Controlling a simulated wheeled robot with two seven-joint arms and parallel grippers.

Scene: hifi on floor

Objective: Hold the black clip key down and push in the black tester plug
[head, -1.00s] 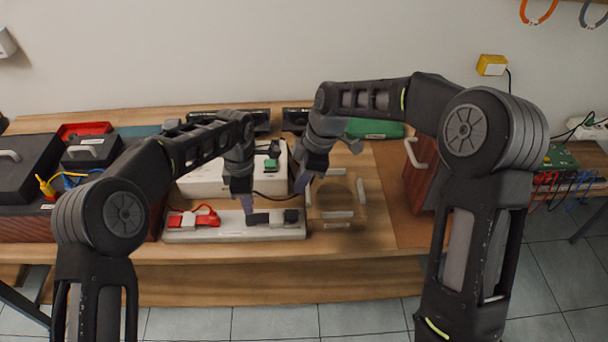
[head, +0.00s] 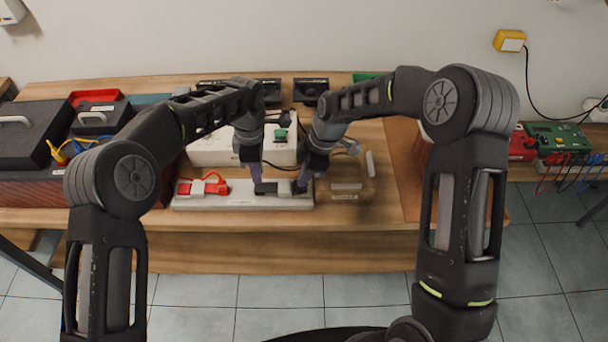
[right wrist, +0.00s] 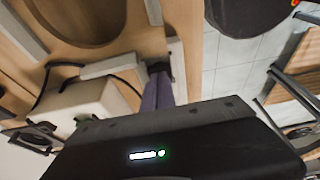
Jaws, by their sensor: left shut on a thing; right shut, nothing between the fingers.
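The white strip (head: 240,203) lies along the bench front. It carries a red plug and clip (head: 215,187) on its left half. On its right half is the black tester plug (head: 268,188), lying flat and pointing right. My left gripper (head: 256,180) is shut on the plug's left end. The black clip with its key (head: 300,193) is at the strip's right end. My right gripper (head: 302,185) is shut and empty, its tips down at the clip; the fingers partly cover the key. In the right wrist view those fingertips (right wrist: 158,76) meet a black piece; contact depth is unclear.
A white box (head: 215,151) with a green button and black cable stands behind the strip. Black cases (head: 25,140) fill the left. Bare bench lies in front of the strip.

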